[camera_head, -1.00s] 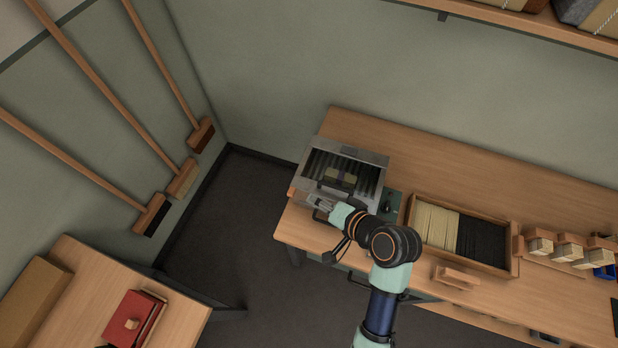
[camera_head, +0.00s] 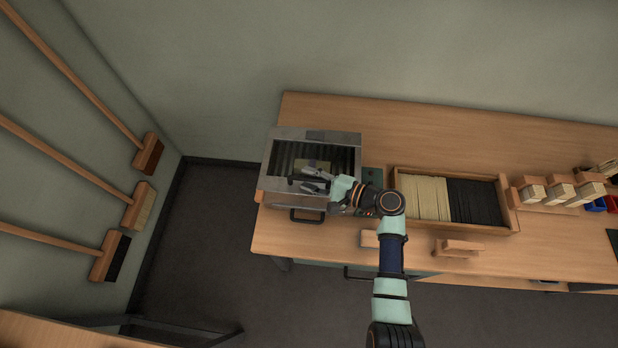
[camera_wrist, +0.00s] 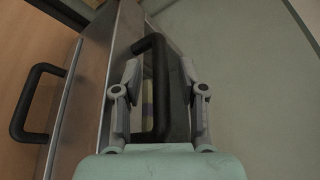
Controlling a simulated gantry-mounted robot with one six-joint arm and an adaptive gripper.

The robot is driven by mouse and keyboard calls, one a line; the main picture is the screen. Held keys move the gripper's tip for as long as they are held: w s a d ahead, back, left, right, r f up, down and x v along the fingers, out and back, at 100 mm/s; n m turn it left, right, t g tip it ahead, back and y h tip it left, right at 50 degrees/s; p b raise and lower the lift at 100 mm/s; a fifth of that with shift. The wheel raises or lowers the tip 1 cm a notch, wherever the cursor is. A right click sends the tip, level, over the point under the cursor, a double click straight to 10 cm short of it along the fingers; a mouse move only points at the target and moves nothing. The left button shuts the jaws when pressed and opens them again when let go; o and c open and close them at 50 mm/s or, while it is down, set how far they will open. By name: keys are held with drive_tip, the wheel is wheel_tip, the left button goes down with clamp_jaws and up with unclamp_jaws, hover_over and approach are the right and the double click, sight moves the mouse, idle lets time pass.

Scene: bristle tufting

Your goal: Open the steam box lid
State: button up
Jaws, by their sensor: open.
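The steam box (camera_head: 268,180) is a grey metal box at the left end of the workbench. Its top shows a dark ribbed area with a small tan patch; I cannot tell from this how far the lid is open. A black lid handle (camera_head: 297,183) lies beside my gripper (camera_head: 311,181), whose fingers are apart over the box's front half. In the wrist view, the lid handle (camera_wrist: 160,105) stands between the two open fingers of my gripper (camera_wrist: 160,66); contact is unclear. A second black handle (camera_head: 307,217) is on the front, also in the wrist view (camera_wrist: 22,110).
A wooden tray (camera_head: 509,205) of pale and black bristles stands right of the box. Wooden blocks (camera_head: 458,247) lie at the bench (camera_head: 420,120) front. The bench behind the box is clear.

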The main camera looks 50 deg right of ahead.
drive_tip(key=shift+w, duration=0.2)
clamp_jaws()
idle(0.3)
